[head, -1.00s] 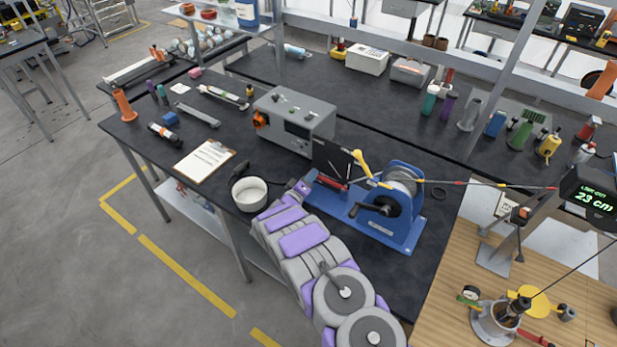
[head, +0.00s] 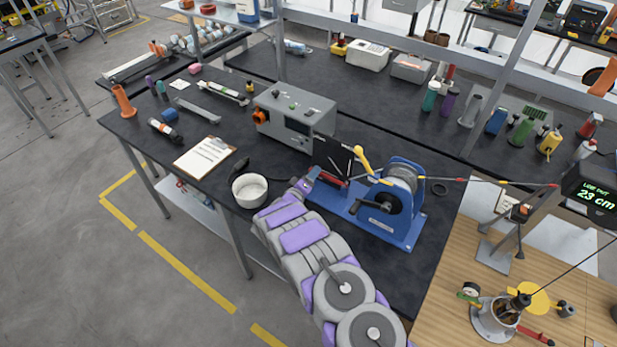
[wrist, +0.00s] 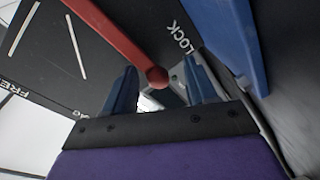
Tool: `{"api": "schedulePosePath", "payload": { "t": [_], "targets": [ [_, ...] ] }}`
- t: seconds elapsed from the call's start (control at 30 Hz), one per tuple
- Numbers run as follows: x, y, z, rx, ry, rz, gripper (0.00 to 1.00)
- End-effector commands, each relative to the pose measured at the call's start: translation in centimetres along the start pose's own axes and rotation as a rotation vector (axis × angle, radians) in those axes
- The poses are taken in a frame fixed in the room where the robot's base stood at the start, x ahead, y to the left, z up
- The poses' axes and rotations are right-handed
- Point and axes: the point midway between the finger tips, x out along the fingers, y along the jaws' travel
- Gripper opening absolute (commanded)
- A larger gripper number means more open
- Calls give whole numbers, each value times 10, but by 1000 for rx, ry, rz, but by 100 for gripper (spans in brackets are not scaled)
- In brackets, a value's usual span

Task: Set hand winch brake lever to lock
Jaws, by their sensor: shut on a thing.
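The blue hand winch (head: 408,228) stands on the dark bench, with a drum of grey line and a black crank. A black panel (head: 330,157) stands at its left end. The red brake lever (head: 331,179) shows small beside the panel. In the wrist view the red lever (wrist: 112,35) ends in a round knob between my blue fingers. The knob is beside the white word LOCK (wrist: 180,38); the word FREE (wrist: 12,95) is at the far left of the panel. My gripper (wrist: 160,88) is shut on the lever's knob end; it is small in the head view (head: 304,184).
A white bowl (head: 249,189) sits close to the left of my arm. A clipboard (head: 205,156) and a grey control box (head: 294,118) are farther left and back. A yellow-ended handle (head: 362,160) rises behind the lever. A taut line (head: 475,181) runs right from the drum.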

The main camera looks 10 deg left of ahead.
Motion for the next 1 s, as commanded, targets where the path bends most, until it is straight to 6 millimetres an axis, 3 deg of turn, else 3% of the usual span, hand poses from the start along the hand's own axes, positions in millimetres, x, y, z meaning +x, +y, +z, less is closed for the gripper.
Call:
{"api": "schedulePosePath", "payload": {
  "t": [0.3,0.47,1.0],
  "targets": [
    [-1,-2,0,-2,-2,0,51],
    [-14,-2,-3,-4,3,0,51],
    [-128,-1,-2,-3,4,-1,51]
  ]
}}
